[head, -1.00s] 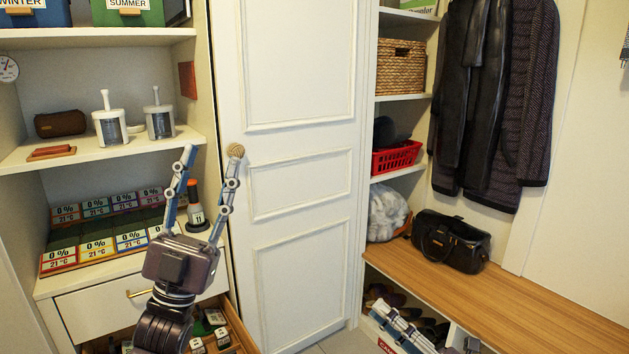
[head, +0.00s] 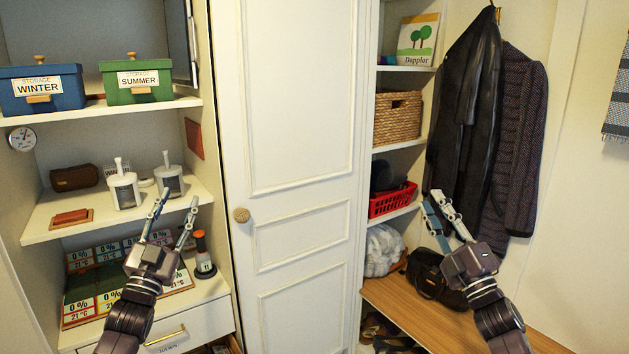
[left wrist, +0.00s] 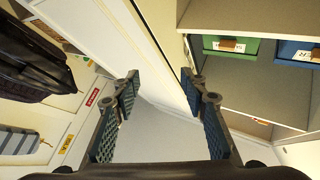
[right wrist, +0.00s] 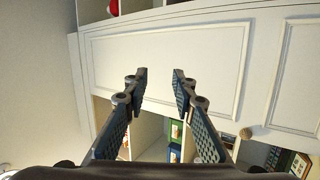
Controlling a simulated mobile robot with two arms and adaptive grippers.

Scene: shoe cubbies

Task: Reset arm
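My left gripper (head: 174,222) is raised in front of the left cabinet in the head view, fingers apart and empty. Its open fingers also show in the left wrist view (left wrist: 158,92), with nothing between them. My right gripper (head: 441,208) is raised in front of the bench and hanging coats, with nothing visible in it. The right wrist view shows its two fingers (right wrist: 155,85) apart and empty. Neither gripper appears to touch anything.
The left cabinet holds a blue WINTER box (head: 43,90), a green SUMMER box (head: 137,82) and white containers. A white door (head: 300,150) stands between the cabinet and the cubbies. A black bag (head: 428,275) sits on the wooden bench (head: 400,305), behind my right gripper.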

